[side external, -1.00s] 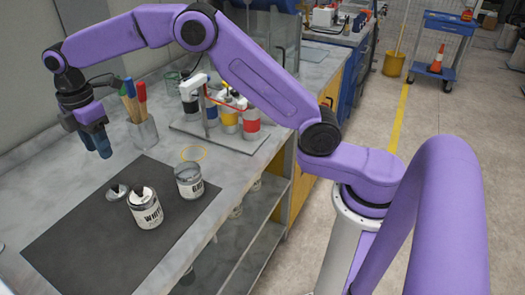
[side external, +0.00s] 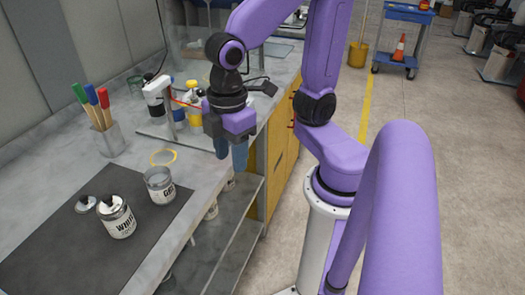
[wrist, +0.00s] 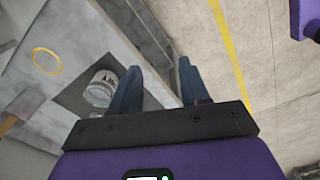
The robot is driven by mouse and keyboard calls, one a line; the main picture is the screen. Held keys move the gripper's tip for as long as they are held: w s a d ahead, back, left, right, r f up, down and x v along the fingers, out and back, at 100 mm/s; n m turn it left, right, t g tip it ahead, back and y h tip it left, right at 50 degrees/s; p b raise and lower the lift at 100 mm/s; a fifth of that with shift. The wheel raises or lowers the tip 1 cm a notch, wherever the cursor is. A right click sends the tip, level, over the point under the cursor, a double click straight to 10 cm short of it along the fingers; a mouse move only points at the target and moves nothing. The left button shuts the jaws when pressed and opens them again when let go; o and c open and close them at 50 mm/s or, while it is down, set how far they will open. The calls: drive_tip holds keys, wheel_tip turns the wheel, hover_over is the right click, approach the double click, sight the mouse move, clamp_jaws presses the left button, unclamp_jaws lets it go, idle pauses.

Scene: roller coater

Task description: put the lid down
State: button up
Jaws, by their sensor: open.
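A round metal lid (side external: 85,204) with a dark knob lies on the dark mat (side external: 62,249), left of a can labelled WHITE (side external: 119,224). A dark knob shows on top of the WHITE can, seemingly on a lid there. An open can of grey paint (side external: 160,186) stands on the mat, behind and right of the WHITE can. It also shows in the wrist view (wrist: 99,89). My gripper (side external: 230,158) is open and empty, fingers down, near the bench's right edge and apart from the cans. Its two blue fingers show in the wrist view (wrist: 160,68).
A yellow ring (side external: 163,157) lies on the bench behind the grey can. A metal cup of coloured-handled tools (side external: 109,141) stands at the left. A rack with bottles (side external: 181,122) stands behind. Open shelving (side external: 224,235) is below the bench edge.

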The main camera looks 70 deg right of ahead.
drive_tip(key=s+d+f, duration=0.2)
drive_tip(key=s+d, duration=0.2)
drive_tip(key=s, duration=0.1)
drive_tip(key=shift+d+m, duration=0.2)
drive_tip(key=shift+m, duration=0.1)
